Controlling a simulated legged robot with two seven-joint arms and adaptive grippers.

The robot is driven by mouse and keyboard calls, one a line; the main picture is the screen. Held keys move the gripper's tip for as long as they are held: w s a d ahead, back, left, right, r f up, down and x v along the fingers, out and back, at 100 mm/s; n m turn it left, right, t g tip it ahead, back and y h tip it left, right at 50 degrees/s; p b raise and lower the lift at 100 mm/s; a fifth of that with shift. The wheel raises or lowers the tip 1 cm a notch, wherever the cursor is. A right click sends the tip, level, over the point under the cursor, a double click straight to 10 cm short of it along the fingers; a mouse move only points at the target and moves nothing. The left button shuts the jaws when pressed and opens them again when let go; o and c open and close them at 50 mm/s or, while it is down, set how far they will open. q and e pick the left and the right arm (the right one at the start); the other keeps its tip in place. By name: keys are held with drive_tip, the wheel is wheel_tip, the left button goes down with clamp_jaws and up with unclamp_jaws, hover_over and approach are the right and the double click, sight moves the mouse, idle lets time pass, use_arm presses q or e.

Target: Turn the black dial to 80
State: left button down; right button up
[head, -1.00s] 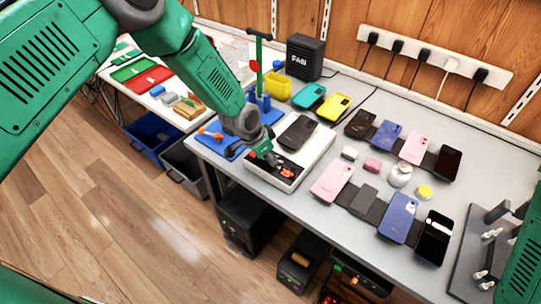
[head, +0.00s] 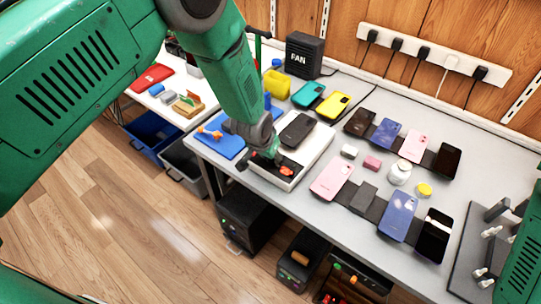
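A white device (head: 318,150) stands near the front left part of the grey table. A dark phone (head: 297,129) lies on top of it. Its front part has a dark recessed panel with an orange-red piece (head: 286,171). My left gripper (head: 271,160) points down over this panel, just left of the orange-red piece. The black dial cannot be made out; the gripper and arm cover part of the panel. Whether the fingers are open, shut or touching the device is too small to tell. My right arm shows at the right edge, but its gripper is out of view.
Several phones lie on dark strips (head: 361,205) right of the device. A white bottle (head: 400,173) stands among them. A blue mat (head: 226,147) lies to the left, a yellow bin (head: 277,84) and black fan box (head: 304,55) behind. A power strip (head: 435,55) hangs on the wall.

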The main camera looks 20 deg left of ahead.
use_arm(q)
drive_tip(key=shift+w+r, duration=0.15)
drive_tip(key=shift+w, duration=0.05)
drive_tip(key=c, duration=1.3)
unclamp_jaws()
drive_tip(key=shift+s, duration=0.1)
drive_tip(key=d+v, duration=0.1)
drive_tip(key=v, duration=1)
drive_tip(key=shift+s+a+r, duration=0.25)
drive_tip(key=shift+a+r, duration=0.05)
drive_tip(key=shift+a, duration=0.2)
